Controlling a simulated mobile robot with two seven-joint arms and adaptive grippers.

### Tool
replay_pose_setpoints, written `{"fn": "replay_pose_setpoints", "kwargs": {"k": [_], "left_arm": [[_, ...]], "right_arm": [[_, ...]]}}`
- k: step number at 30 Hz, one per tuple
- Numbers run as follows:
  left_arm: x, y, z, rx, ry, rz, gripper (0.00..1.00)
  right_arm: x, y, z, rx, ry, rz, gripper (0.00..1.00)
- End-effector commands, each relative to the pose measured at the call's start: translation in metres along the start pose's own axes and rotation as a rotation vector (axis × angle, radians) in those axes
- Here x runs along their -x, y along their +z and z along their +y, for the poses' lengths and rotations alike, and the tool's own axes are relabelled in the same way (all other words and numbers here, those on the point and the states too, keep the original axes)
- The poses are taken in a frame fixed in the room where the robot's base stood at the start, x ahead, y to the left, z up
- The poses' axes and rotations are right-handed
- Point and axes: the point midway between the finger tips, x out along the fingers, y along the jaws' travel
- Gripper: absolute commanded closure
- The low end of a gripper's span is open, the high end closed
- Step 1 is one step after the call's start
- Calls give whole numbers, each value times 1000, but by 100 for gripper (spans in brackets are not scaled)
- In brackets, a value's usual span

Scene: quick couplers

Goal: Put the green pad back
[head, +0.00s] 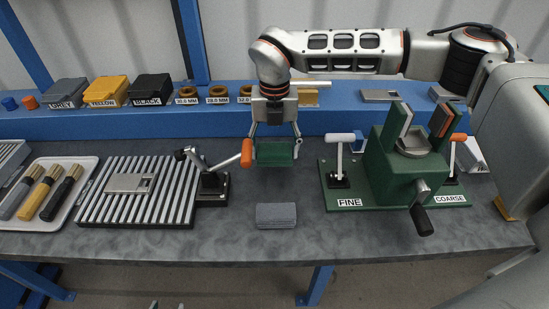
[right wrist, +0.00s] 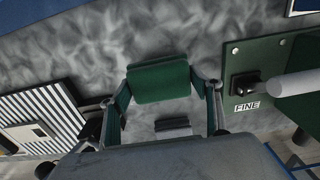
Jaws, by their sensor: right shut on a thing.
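The green pad (head: 275,151) is held between the fingers of my right gripper (head: 274,140), above the table in the middle of the head view. In the right wrist view the same pad (right wrist: 158,82) spans the gap between both fingers. The table surface shows beneath it and it looks clear of the table. Only small tips that look like my left gripper (head: 166,305) show at the bottom edge of the head view; their opening is unclear.
A grey block (head: 276,216) lies on the table in front of my right gripper. A green fixture (head: 395,165) labelled FINE and COARSE stands to the right. A slatted plate (head: 135,205) with an orange-handled clamp (head: 213,185) is left. A blue shelf (head: 225,122) with labelled boxes runs behind.

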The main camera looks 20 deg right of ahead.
Motion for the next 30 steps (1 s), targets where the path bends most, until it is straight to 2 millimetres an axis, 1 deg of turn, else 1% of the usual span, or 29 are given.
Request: {"fn": "replay_pose_setpoints", "kwargs": {"k": [3, 6, 8, 20, 21, 22, 23, 30], "left_arm": [[0, -1, 0, 0, 0, 1, 60], [2, -6, -1, 0, -1, 4, 60], [3, -7, -2, 0, -1, 5, 60], [2, -6, -1, 0, -1, 5, 60], [2, -5, -1, 0, -1, 4, 60], [2, -5, -1, 0, -1, 4, 60], [2, -5, -1, 0, -1, 4, 60], [2, -4, -1, 0, -1, 2, 60]], "right_arm": [[-14, -1, 0, 1, -1, 2, 59], [-27, -1, 0, 1, 0, 3, 59], [-33, -1, 0, 1, 0, 2, 59], [-40, 0, 0, 1, 0, 1, 59], [-39, 0, 0, 1, 0, 0, 32], [-39, 0, 0, 1, 0, 0, 24], [-39, 0, 0, 1, 0, 0, 20], [-39, 0, 0, 1, 0, 0, 20]]}}
